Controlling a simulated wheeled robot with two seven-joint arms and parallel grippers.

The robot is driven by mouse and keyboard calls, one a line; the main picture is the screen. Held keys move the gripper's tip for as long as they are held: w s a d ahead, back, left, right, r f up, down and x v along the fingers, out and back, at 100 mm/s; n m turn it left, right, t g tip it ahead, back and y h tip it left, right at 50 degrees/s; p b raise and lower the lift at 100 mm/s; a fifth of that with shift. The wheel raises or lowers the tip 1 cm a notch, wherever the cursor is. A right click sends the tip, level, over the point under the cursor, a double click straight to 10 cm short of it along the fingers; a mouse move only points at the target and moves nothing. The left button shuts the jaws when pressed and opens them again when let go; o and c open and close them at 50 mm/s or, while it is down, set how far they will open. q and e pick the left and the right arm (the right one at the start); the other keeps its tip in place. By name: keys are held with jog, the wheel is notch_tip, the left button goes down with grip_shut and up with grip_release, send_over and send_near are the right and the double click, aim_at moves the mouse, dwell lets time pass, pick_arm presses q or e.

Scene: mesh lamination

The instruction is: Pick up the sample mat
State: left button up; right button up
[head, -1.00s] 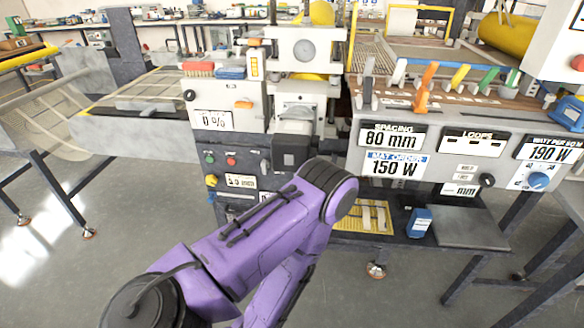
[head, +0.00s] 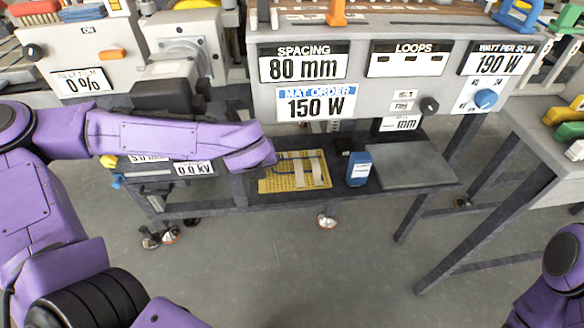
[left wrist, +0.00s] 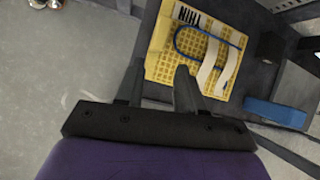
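The sample mat (head: 268,185) is a yellow grid with a blue cable loop and two pale strips, lying flat on a dark low shelf under the machine. In the left wrist view the mat (left wrist: 160,66) also shows a white label with dark letters at its corner. My left gripper (left wrist: 160,74) is empty, its two dark fingers apart, with their tips over the mat's near edge in that view. Whether they touch it I cannot tell. In the head view my purple left wrist hides the fingers. Only part of my right arm shows at the lower right; its gripper is out of view.
A blue box (head: 359,169) stands on the shelf right of the mat, also visible in the left wrist view (left wrist: 275,113). A grey plate (head: 405,166) lies further right. The machine panel (head: 385,100) overhangs the shelf. Floor in front is clear.

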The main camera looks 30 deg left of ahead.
pick_arm(q)
jog(key=x, duration=0.6)
jog(key=b+x, duration=0.1)
jog(key=x, duration=0.1)
jog(key=shift+w+a+f, duration=0.25)
jog(key=shift+a, duration=0.1)
jog(key=shift+s, duration=0.1)
grip_shut()
